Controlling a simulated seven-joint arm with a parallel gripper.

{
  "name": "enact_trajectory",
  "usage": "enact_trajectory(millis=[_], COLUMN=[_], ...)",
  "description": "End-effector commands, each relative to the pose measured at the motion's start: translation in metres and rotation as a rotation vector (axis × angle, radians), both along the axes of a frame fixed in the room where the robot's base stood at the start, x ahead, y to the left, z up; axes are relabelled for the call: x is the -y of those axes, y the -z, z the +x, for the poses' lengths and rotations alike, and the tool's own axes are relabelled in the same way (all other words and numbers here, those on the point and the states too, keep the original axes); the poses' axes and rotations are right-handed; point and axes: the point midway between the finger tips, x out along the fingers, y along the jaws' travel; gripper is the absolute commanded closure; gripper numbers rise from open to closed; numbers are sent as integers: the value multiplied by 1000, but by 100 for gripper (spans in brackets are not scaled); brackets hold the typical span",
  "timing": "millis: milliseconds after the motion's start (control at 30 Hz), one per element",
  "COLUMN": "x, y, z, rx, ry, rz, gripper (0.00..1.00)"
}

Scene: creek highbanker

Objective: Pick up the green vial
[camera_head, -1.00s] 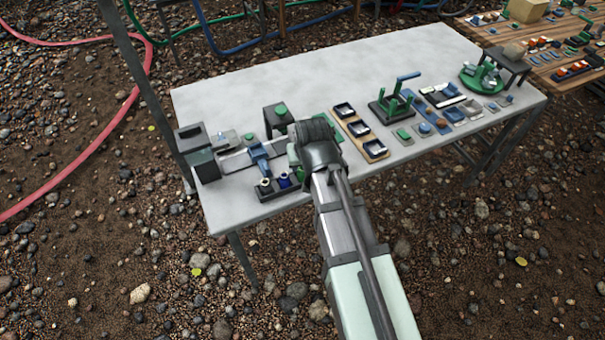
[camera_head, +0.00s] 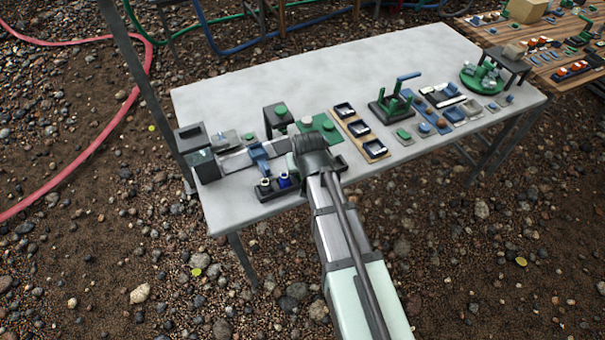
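A dark rack (camera_head: 268,194) lies near the table's front edge. A white-topped vial (camera_head: 265,183) and a blue vial (camera_head: 284,181) stand in its left part. The rack's right part runs under my arm. I cannot make out a green vial there; my arm may hide it. My gripper (camera_head: 308,155) is over the right part of the rack, seen from behind and above. My wrist covers its fingers, so I cannot see their opening or anything between them.
A green plate (camera_head: 318,128) with a round white piece lies just behind my wrist. A blue piece (camera_head: 260,157) is to the left. A wooden tray (camera_head: 376,149) with dark square cups is to the right. The table's back (camera_head: 330,65) is clear.

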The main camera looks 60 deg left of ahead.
Motion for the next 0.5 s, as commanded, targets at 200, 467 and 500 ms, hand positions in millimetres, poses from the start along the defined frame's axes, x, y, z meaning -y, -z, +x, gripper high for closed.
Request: enact_trajectory(millis=[200,467,500], x=[0,0,0], y=[0,0,0], z=[0,0,0], rx=[0,0,0], ry=[0,0,0], rz=[1,0,0], gripper=[55,80,84])
